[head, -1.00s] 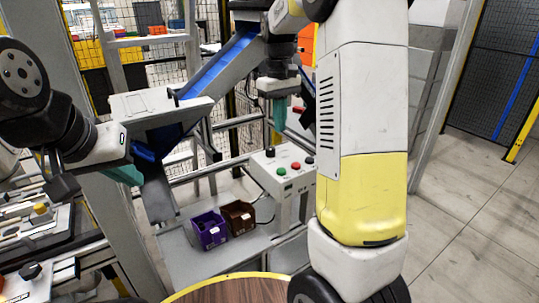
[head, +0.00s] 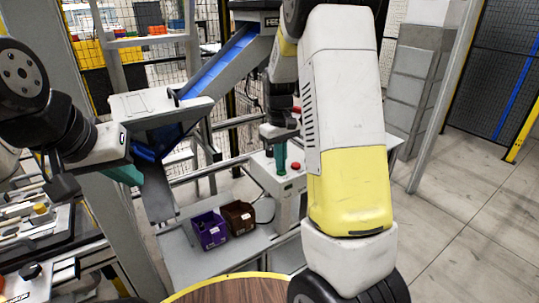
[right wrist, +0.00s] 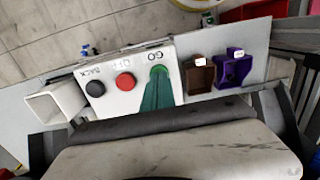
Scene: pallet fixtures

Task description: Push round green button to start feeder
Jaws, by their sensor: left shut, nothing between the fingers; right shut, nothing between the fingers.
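The white control box (head: 285,200) stands right of the bins. In the right wrist view its top (right wrist: 140,65) carries a black button (right wrist: 95,88), a red button (right wrist: 125,81) and the label GO. The red button also shows in the head view (head: 296,166). My right gripper (head: 281,170) is shut and points down over the green button's place. Its teal fingers (right wrist: 158,82) reach the spot below GO and hide most or all of the green button. I cannot tell whether they touch it. My left gripper (head: 128,174) is shut and empty, away at the left.
A purple bin (head: 209,230) and a brown bin (head: 238,217) stand on the grey shelf left of the box. A blue chute (head: 222,70) slopes down behind. A round wooden table top (head: 230,290) is at the front.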

